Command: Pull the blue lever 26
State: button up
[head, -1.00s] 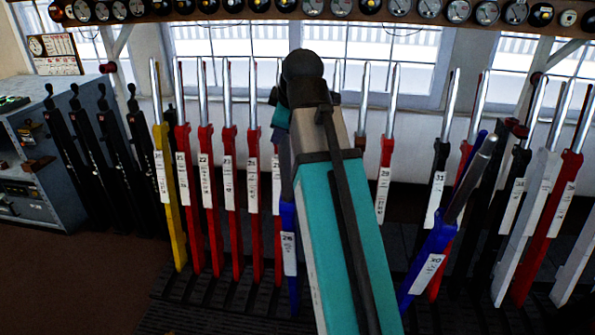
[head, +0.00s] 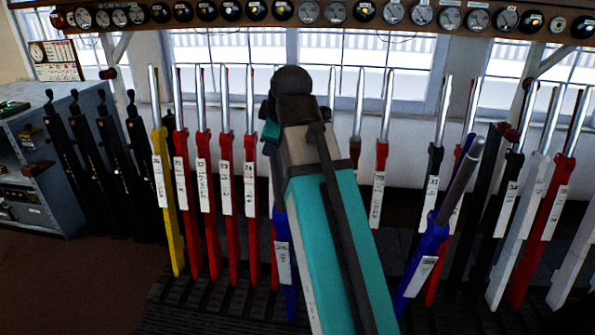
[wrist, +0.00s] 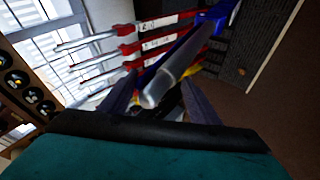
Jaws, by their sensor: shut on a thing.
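The blue lever 26 (head: 283,262) stands in the row of levers in the head view, with a white number plate on its lower part. My arm covers its upper part and handle there. In the wrist view its bright metal handle (wrist: 172,76) points towards the camera, with the blue shaft (wrist: 205,30) behind it. My gripper (wrist: 162,96) has its two dark fingers on either side of this handle and is shut on it. In the head view the fingers are hidden behind my arm.
Red levers (head: 206,190) and a yellow lever (head: 165,200) stand close on the left. Another blue lever (head: 425,262) leans out towards me on the right, near my arm. A grey cabinet (head: 60,180) stands at the far left. Round gauges (head: 308,12) line the shelf above.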

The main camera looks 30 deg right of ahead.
jog(key=shift+s+a+f, duration=0.1)
jog(key=shift+s+f, duration=0.2)
jog(key=shift+s, duration=0.1)
jog(key=shift+s+a+f, duration=0.1)
jog(key=shift+a+f, duration=0.05)
jog(key=shift+f, duration=0.1)
jog(key=o, duration=1.1)
jog(key=shift+o, duration=0.4)
jog(key=shift+s+a+r, duration=0.1)
jog(key=shift+r, duration=0.15)
notch_tip(320, 180, up, 9)
jog(key=s+a+p, duration=0.1)
jog(key=p, duration=0.6)
jog(key=shift+s+p, duration=0.2)
jog(key=shift+p, duration=0.2)
